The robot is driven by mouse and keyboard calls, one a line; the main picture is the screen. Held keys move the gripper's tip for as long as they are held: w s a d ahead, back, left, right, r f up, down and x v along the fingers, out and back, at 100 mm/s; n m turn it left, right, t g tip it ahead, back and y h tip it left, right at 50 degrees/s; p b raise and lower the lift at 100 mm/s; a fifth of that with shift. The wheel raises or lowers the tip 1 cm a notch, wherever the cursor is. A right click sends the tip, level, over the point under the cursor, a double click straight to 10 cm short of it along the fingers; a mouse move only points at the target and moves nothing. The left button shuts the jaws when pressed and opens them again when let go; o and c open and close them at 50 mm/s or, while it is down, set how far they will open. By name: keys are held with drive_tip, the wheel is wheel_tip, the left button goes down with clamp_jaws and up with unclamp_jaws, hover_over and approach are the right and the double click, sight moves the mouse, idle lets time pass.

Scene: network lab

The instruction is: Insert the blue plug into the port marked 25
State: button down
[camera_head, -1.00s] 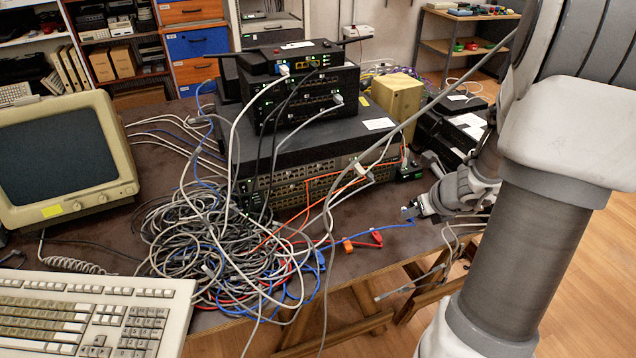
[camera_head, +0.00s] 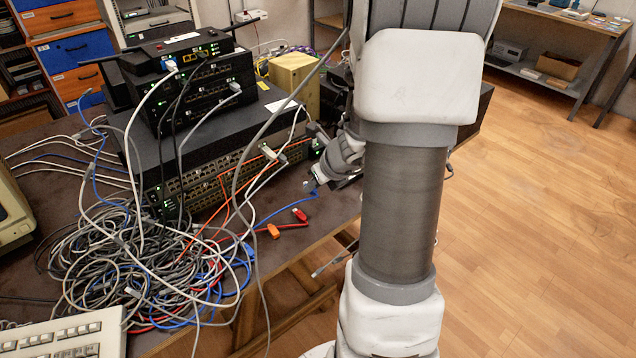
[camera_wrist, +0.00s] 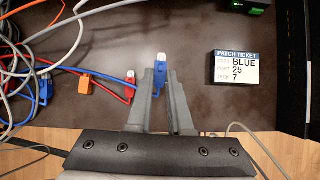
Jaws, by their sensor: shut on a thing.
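The blue plug (camera_wrist: 160,66) with a clear tip sits between my gripper's fingertips (camera_wrist: 161,75) in the wrist view. The fingers are shut on it, above the dark table. In the head view my gripper (camera_head: 313,183) is at the table's right side, right of the stacked switches, and the plug is too small there to see clearly. A blue cable (camera_head: 285,206) runs left from it. The rows of ports (camera_head: 205,183) are on the front of the lower switches, apart from the plug. Port numbers are too small to read, so I cannot tell which is 25.
A patch ticket (camera_wrist: 236,67) reading BLUE, 25, 7 lies right of my gripper. A red plug (camera_head: 299,214) and an orange plug (camera_head: 273,231) lie near the table edge. Another blue plug (camera_wrist: 43,90) lies further left. Tangled cables (camera_head: 130,270) and hanging cords cross the switch fronts.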

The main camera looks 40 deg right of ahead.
drive_tip(key=shift+n, duration=0.3)
drive_tip(key=w+a, duration=0.2)
drive_tip(key=a, duration=0.2)
drive_tip(key=w+a, duration=0.2)
drive_tip(key=a, duration=0.2)
drive_tip(key=w+a+b, duration=0.1)
drive_tip(key=w+a, duration=0.1)
drive_tip(key=a, duration=0.3)
drive_tip(key=shift+w+r, duration=0.1)
drive_tip(key=shift+r, duration=0.15)
drive_tip(key=shift+w+a+p, duration=0.15)
drive_tip(key=shift+w+p, duration=0.85)
drive_tip(key=shift+w, duration=1.35)
drive_tip(key=c, duration=1.4)
unclamp_jaws()
clamp_jaws()
drive_tip(key=shift+w+a+p, duration=0.1)
drive_tip(key=shift+w+p, duration=0.5)
drive_tip(key=shift+w, duration=0.3)
